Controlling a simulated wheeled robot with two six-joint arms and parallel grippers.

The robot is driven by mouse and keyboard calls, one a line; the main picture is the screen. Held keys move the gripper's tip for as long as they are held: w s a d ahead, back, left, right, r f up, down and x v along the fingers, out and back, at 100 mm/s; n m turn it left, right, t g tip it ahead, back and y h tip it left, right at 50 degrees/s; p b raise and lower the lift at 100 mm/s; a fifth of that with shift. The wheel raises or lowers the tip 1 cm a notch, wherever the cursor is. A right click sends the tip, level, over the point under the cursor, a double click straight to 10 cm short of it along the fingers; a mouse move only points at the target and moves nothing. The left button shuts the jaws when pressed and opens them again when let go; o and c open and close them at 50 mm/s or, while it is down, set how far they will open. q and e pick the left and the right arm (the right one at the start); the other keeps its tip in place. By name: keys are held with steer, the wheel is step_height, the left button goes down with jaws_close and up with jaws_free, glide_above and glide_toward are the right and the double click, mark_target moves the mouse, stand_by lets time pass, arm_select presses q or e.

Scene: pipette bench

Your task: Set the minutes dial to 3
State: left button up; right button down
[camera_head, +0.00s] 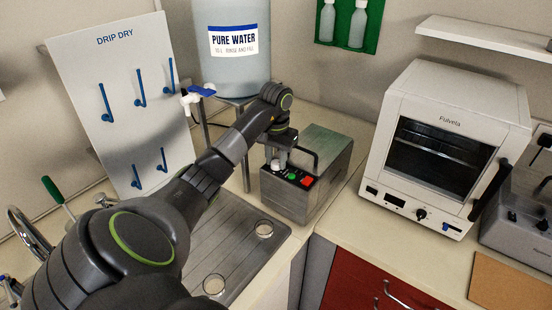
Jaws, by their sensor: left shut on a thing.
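My left gripper (279,160) reaches across the drainboard to a grey metal box (325,150) and points down at the left end of its sloped front panel. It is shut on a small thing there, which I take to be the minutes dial. The fingers hide the dial, so I cannot read its marks or setting. Beside the gripper, the panel has a green button (291,177) and a red switch (307,182). My right gripper is not in view.
A white oven (452,143) with its own knob (421,214) stands to the right. A water tank (232,70) on a stand is behind my left arm. Bare counter lies between box and oven.

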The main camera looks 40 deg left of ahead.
arm_select(q)
steer(key=shift+r, duration=0.1)
steer(key=o, duration=1)
steer(key=shift+w, duration=0.1)
steer(key=shift+c, duration=0.2)
